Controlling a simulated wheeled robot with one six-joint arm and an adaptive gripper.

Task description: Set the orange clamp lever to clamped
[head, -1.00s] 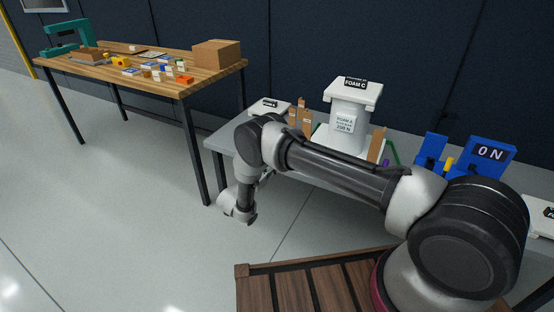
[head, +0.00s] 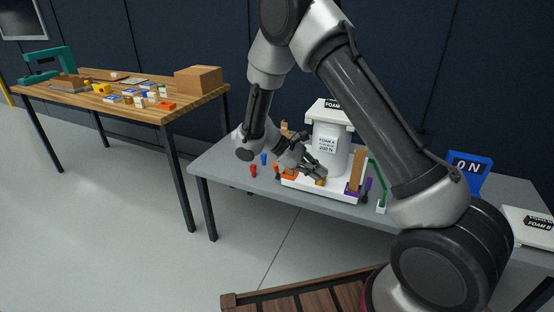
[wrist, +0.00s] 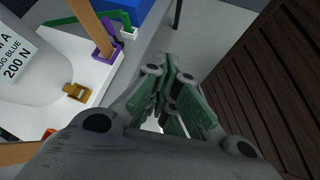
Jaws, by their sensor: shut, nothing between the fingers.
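The white tank (head: 331,148) with a FOAM A 200 N label stands on a white base (head: 338,192) on the grey table. An orange part (head: 289,174), perhaps the clamp lever, is at the base's left side, partly hidden by my gripper (head: 318,172). In the wrist view only a small orange-red bit (wrist: 48,133) shows at the lower left, so its setting cannot be told. My gripper is shut and empty, in front of the tank near a yellow-brown block (wrist: 76,91). In the wrist view the shut fingers (wrist: 172,85) are apart from the base.
A purple bracket (wrist: 107,45) holds an upright brown post (head: 356,168) at the base's right. A green bar (head: 377,180) stands beyond it. Small red (head: 253,170) and blue (head: 264,158) pieces are on the table's left. A blue 0 N display (head: 470,170) is at right.

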